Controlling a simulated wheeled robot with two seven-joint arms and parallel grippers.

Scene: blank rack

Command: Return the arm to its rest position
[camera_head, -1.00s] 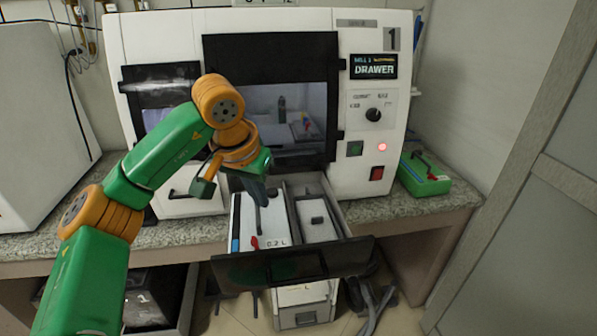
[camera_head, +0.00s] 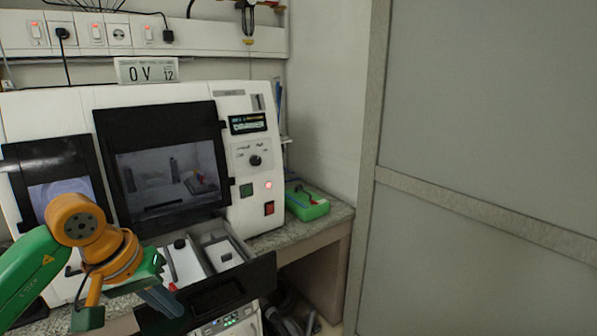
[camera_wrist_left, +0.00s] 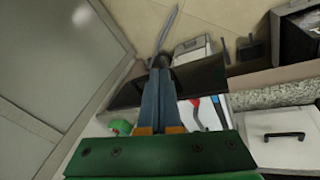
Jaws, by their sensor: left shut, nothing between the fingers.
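My left arm comes in from the lower left of the head view in green and orange. Its gripper (camera_head: 161,301) hangs over the left part of the open drawer (camera_head: 262,277), near the drawer's dark front panel. In the left wrist view the two blue-grey fingers (camera_wrist_left: 159,88) lie together, shut with nothing held. My right gripper is in neither view.
The white machine (camera_head: 250,100) with a dark window stands on a granite counter (camera_head: 325,222). A green box (camera_head: 308,207) sits right of it. A grey door (camera_head: 480,160) fills the right side. In the wrist view, red and blue-handled items (camera_wrist_left: 196,112) lie in the drawer.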

